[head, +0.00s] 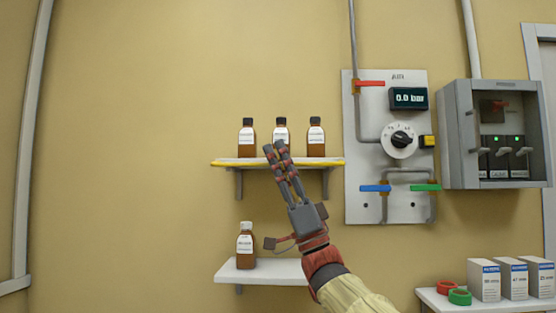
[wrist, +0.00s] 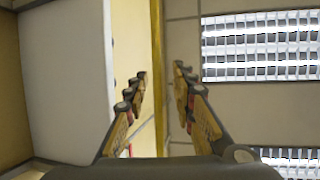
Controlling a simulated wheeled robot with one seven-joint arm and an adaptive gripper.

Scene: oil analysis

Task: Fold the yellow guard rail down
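The yellow guard rail (head: 236,164) runs along the front edge of the upper shelf (head: 326,171), low against the board and below the bottles. It also shows in the wrist view as an upright yellow bar (wrist: 159,50). My gripper (head: 274,146) is in front of the shelf, its fingers pointing up and covering part of the rail. In the wrist view my gripper (wrist: 160,82) is open, with the rail in line with the gap between its fingertips. I see a gap to each finger; how far the rail is in depth I cannot tell.
Brown bottles (head: 247,140) stand on the upper shelf, and one bottle (head: 245,247) on the lower shelf (head: 232,272). A valve panel (head: 358,205) and a grey switch box (head: 457,165) are to the right. White boxes (head: 484,281) and rings (head: 459,297) sit at lower right.

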